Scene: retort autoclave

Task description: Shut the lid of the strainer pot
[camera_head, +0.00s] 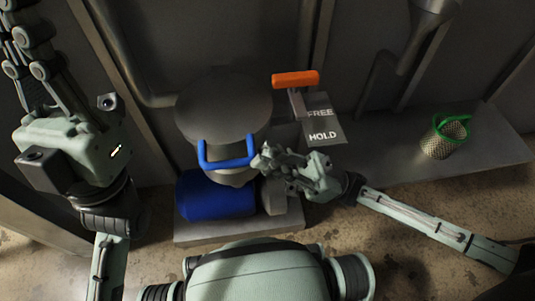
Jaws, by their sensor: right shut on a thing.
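The strainer pot has a round grey lid (222,105) with a blue handle (226,164) on its front edge, left of the picture's middle. Little of the pot body (237,179) shows below the lid, and I cannot tell how far the lid stands open. My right gripper (262,162) is at the right end of the blue handle and is shut on it. My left gripper (28,55) is raised at the top left, away from the pot. Its fingertips are not clearly seen.
A blue motor-like cylinder (215,195) sits below the pot on a grey plinth (240,232). An orange-handled lever (295,79) stands by a FREE/HOLD plate (322,120) right of the lid. A mesh basket with a green rim (444,140) stands on the right ledge (490,150).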

